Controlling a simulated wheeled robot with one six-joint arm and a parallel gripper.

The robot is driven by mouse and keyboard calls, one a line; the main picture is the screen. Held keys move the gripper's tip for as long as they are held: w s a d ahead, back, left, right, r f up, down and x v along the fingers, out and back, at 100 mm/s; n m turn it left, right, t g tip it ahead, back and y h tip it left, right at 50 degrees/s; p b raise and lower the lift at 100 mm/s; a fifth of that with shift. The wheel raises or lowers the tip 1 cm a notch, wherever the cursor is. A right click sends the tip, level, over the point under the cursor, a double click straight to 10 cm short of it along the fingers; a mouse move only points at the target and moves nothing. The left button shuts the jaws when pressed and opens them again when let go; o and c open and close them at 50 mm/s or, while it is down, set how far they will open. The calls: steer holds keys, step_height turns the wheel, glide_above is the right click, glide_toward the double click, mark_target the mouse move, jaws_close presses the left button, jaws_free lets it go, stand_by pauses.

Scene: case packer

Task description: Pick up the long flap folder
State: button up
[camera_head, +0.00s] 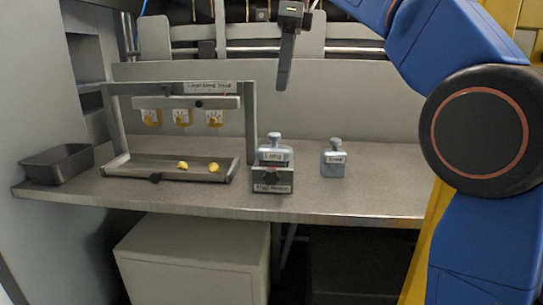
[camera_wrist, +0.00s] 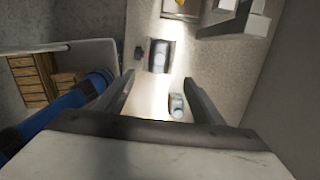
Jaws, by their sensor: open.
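The long flap folder (camera_head: 274,154) is a grey-blue block with a knob on top and a label reading "Long". It sits upright in a dark labelled holder (camera_head: 271,180) on the bench. In the wrist view the folder (camera_wrist: 159,52) shows from above in its holder, beyond my fingertips. My gripper (camera_head: 284,84) is open and empty, high above the bench and apart from the folder. In the wrist view its two fingers (camera_wrist: 158,82) are spread wide. A similar, smaller block (camera_head: 335,160) stands to the right of the folder; its label is too small to read surely. It also shows between my fingers in the wrist view (camera_wrist: 177,105), well below them.
A metal frame (camera_head: 249,125) with hanging yellow-marked tags stands left of the folder. Its tray (camera_head: 140,166) holds two yellow pieces. A dark bin (camera_head: 59,162) is at the bench's left end. The bench (camera_head: 385,190) is clear right of the small block.

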mark_target(276, 134)
steer(key=f, duration=0.5)
steer(key=a+f, duration=0.1)
steer(key=f, duration=0.5)
steer(key=a+f, duration=0.1)
steer(key=f, duration=0.4)
steer(key=shift+w+f, duration=0.15)
steer(key=shift+f, duration=0.2)
steer(key=c, duration=1.5)
